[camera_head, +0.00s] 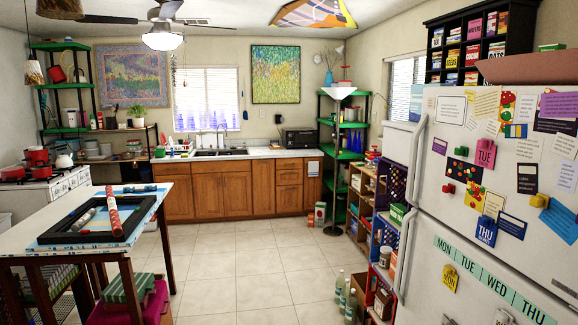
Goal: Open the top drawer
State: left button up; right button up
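Wooden base cabinets (207,197) stand along the back wall under a white counter. At their right end is a column of drawers, with a top drawer (289,163) just below the counter. It looks shut, flush with the fronts beside it. More drawers lie below it, also flush. The panels above the cabinet doors (222,166) are also closed, and I cannot tell whether they are drawers. The cabinets are across the room from me. Neither of my grippers is in view.
The tiled floor (250,265) is clear up to the cabinets. A table (25,245) with a black frame and a red roll stands at the left. A white fridge (470,200) and a low shelf (362,205) line the right. Bottles (350,303) stand on the floor there.

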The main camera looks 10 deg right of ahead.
aim_at(282, 164)
jog(key=i+z, duration=0.2)
jog(key=i, duration=0.6)
jog(key=i+z, duration=0.1)
jog(key=i, duration=6.7)
jog(key=i+u, duration=0.1)
jog(key=i, duration=0.45)
jog(key=i+l+u, duration=0.15)
jog(key=i, duration=0.35)
jog(key=i+l+u, duration=0.1)
jog(key=i, duration=0.45)
jog(key=i+l+u, duration=0.2)
jog(key=i, duration=0.15)
jog(key=i+l+u, duration=0.2)
jog(key=i+j, duration=0.05)
jog(key=i, duration=0.1)
